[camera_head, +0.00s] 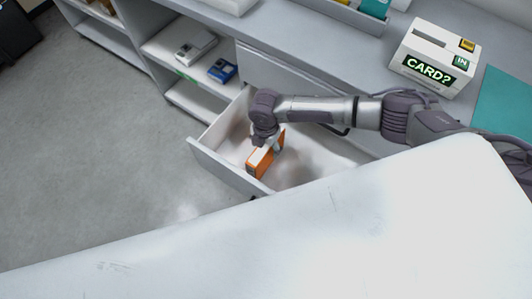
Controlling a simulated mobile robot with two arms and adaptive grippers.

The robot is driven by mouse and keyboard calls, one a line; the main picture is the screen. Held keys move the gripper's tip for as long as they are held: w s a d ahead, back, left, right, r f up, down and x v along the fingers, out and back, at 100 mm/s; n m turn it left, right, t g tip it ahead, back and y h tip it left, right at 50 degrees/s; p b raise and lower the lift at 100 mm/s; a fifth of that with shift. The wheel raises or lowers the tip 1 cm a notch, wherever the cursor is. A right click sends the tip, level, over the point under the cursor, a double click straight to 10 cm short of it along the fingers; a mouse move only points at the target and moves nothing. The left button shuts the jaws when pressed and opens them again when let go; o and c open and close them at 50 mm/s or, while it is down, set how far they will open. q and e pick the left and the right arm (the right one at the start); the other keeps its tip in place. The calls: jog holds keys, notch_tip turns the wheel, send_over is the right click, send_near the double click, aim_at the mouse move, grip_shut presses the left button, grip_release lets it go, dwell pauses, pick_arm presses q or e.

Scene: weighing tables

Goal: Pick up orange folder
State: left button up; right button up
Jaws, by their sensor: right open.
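The orange folder (263,161) is a box-like orange and white item standing in an open drawer (228,174). My right gripper (271,146) reaches down into the drawer from the right, at the folder's upper end. Its fingers are open and lie close around or against the folder; I cannot tell whether they touch it. Part of the folder is hidden behind the gripper. My left gripper is not in the view.
A white box marked "CARD?" (435,58) stands on the grey counter (375,50). Shelves at the upper left hold a blue device (222,71) and a light grey one (196,48). A white surface (270,245) fills the foreground. Open floor (90,160) lies left.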

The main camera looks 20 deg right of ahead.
jog(key=f, duration=0.5)
jog(key=shift+w+d+f, duration=0.1)
jog(key=shift+w, duration=0.1)
jog(key=shift+c, duration=0.2)
grip_shut()
